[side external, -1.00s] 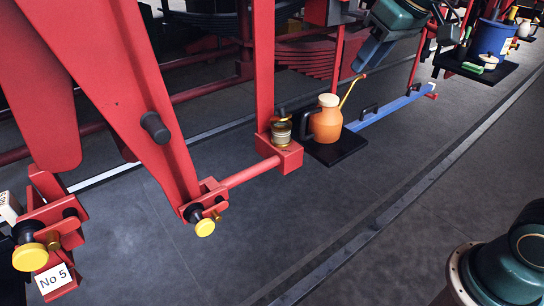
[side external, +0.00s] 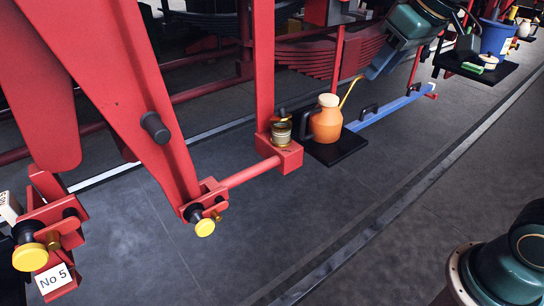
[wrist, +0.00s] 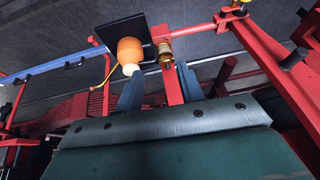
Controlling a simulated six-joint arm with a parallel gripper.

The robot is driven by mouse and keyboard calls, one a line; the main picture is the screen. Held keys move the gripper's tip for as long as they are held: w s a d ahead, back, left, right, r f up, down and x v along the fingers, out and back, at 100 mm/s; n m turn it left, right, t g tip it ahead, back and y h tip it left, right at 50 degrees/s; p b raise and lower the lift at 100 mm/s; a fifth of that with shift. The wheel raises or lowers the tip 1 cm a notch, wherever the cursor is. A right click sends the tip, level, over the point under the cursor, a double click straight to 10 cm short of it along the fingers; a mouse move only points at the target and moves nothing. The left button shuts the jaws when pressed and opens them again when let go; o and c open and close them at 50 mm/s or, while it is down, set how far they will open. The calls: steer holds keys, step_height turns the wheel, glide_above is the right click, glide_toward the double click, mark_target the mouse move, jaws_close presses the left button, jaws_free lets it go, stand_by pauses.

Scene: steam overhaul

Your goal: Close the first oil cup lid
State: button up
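A small brass oil cup (side external: 281,132) stands on a red block at the foot of a red post, left of an orange oil can. A dark piece with a brass-coloured spot shows at its top; I cannot tell clearly how the lid sits. In the wrist view the brass cup (wrist: 165,54) appears just beyond the fingers. My gripper (side external: 373,72) is up and to the right of the cup, apart from it. In the wrist view its two blue-grey fingers (wrist: 160,76) are spread, with a red bar seen between them and nothing held.
The orange oil can (side external: 326,122) stands on a black tray (side external: 345,148) close beside the cup. Red rods and posts surround it. Yellow-capped fittings (side external: 205,228) are at lower left. A blue bucket (side external: 493,38) is at far right. The grey floor in front is clear.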

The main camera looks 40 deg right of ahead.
steer(key=w+f, duration=0.3)
steer(key=w, duration=0.7)
steer(key=w+f+n, duration=0.1)
steer(key=w+f, duration=0.2)
steer(key=w, duration=0.7)
steer(key=shift+g+y, duration=0.3)
steer(key=shift+g, duration=0.1)
steer(key=shift+f, duration=0.2)
steer(key=shift+x, duration=6.8)
jaws_close()
